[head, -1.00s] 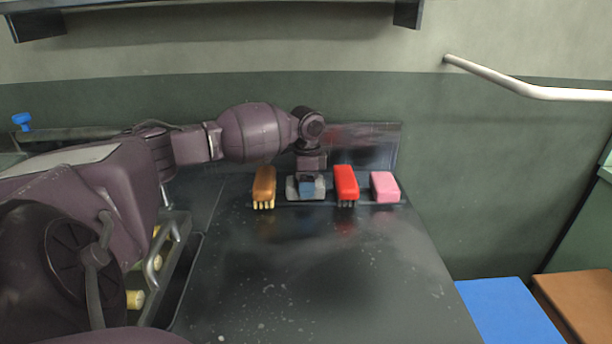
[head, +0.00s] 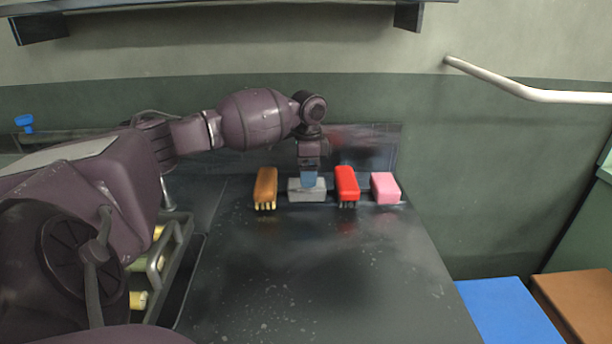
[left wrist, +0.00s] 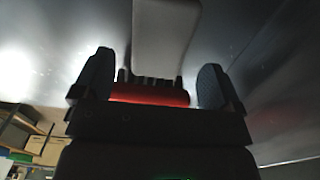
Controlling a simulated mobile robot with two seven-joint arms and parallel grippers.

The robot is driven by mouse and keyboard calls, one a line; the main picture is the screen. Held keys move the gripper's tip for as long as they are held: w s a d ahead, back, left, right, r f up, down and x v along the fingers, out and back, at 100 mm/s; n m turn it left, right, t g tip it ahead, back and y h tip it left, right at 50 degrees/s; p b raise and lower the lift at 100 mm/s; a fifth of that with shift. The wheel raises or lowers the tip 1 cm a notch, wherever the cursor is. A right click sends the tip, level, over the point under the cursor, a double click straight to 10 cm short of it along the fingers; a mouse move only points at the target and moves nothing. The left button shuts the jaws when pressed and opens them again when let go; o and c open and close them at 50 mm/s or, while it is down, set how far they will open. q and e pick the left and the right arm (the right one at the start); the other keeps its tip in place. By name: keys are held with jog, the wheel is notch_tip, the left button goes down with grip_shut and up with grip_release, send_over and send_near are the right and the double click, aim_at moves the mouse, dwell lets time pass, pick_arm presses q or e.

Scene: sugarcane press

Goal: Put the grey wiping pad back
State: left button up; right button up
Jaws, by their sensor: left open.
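The grey wiping pad (head: 307,194) lies on the dark worktop, in a row between a brown brush and a red brush. My left gripper (head: 309,178) is just above and behind the pad, pointing down, with its bluish fingers open. In the left wrist view the pad (left wrist: 165,35) shows as a pale block beyond the open fingers, not gripped. My right gripper is in neither view.
The brown brush (head: 265,188) is left of the pad. The red brush (head: 346,184) and a pink block (head: 385,188) are to its right. The worktop (head: 320,270) in front is clear. A tray (head: 160,270) with yellowish pieces stands at left.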

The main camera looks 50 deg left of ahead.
pick_arm(q)
notch_tip(320, 180, up, 9)
jog(key=p, duration=0.1)
jog(key=shift+s+f, duration=0.1)
jog(key=shift+f, duration=0.05)
dwell(0.7)
